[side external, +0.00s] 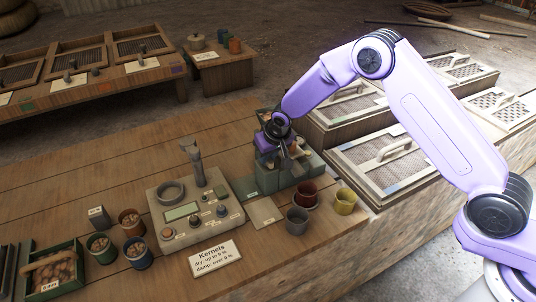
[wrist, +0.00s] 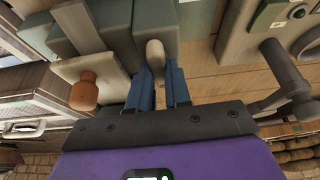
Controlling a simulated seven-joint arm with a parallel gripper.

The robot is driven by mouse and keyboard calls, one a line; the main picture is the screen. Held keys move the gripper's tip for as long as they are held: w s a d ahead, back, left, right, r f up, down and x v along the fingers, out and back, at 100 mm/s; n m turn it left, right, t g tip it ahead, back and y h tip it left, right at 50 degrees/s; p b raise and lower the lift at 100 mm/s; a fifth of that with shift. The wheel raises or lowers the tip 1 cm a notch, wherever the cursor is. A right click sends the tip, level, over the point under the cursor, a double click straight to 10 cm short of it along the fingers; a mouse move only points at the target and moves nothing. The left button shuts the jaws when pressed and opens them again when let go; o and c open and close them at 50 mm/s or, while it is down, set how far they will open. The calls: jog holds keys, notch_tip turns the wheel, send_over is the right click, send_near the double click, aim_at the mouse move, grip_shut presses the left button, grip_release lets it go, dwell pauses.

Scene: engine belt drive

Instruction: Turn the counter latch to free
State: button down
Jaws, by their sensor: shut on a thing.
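My gripper (wrist: 161,84) shows in the wrist view with its two blue fingers on either side of a pale, rounded lever (wrist: 156,50), and it is shut on it. The lever sits against a grey-green block and looks like the counter latch; no marking for its position can be read. In the side view my gripper (side external: 283,146) is at the top of the grey-green device (side external: 268,179) on the bench. The arm hides much of the device's upper part, and the lever cannot be made out there.
In the wrist view, an orange-brown knob (wrist: 84,92) is left of the fingers and a dark crank handle (wrist: 283,72) is right. In the side view, a meter box (side external: 180,238) stands left of the device. Red (side external: 306,193), grey (side external: 297,220) and yellow (side external: 345,201) cups stand in front.

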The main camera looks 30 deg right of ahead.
jog(key=shift+m, duration=0.3)
dwell(0.4)
jog(key=c, duration=1.1)
grip_release()
jog(key=shift+o, duration=0.2)
jog(key=v, duration=1.7)
jog(key=shift+a+r, duration=0.2)
jog(key=shift+r, duration=0.05)
